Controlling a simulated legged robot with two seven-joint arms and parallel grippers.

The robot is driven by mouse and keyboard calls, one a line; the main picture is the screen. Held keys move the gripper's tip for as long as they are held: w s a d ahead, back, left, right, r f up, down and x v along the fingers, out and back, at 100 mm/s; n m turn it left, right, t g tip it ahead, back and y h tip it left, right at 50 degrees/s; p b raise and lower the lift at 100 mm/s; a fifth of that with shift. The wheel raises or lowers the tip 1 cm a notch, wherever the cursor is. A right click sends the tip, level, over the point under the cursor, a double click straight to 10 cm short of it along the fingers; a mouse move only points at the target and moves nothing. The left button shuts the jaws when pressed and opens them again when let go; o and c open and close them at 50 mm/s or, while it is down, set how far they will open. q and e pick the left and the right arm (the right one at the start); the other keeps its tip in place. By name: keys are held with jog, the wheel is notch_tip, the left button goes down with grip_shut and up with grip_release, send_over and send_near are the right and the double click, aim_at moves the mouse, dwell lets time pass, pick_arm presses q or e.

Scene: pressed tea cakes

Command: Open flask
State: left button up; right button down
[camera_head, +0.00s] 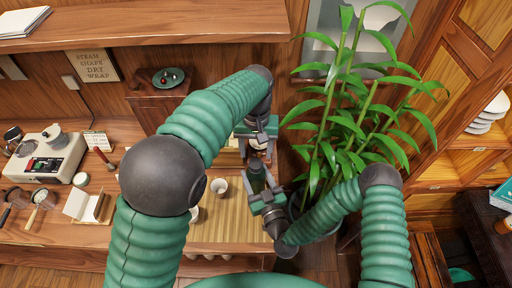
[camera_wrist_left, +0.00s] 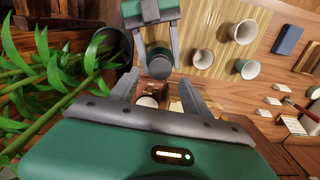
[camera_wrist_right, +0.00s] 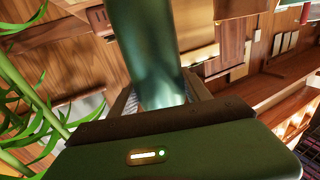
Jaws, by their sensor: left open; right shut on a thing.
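The dark green flask (camera_head: 255,174) stands roughly upright in my right gripper (camera_head: 266,198), over the right part of the bamboo mat. My right gripper is shut on its body. The flask fills the middle of the right wrist view (camera_wrist_right: 145,50). In the left wrist view its dark top end (camera_wrist_left: 158,64) points toward my left gripper (camera_wrist_left: 158,92). My left gripper (camera_head: 259,150) is open just above the flask's top, its fingers apart from each other. I cannot tell whether they touch the flask.
Pale cups (camera_head: 220,185) stand on the bamboo mat (camera_head: 232,228) left of the flask. A potted leafy plant (camera_head: 345,130) is close on the right, beside my right arm. A scale (camera_head: 48,155) and small tools lie at the left. A wooden shelf (camera_head: 150,22) runs along the back.

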aim_at(256, 163)
pick_arm(q)
jog(key=m, duration=0.2)
jog(key=r+m, duration=0.1)
jog(key=m, duration=0.2)
jog(key=shift+r, duration=0.2)
jog(key=m, duration=0.3)
jog(key=shift+r, duration=0.35)
jog(key=shift+f, duration=0.2)
notch_tip(256, 163, down, 8)
jog(key=shift+r, duration=0.2)
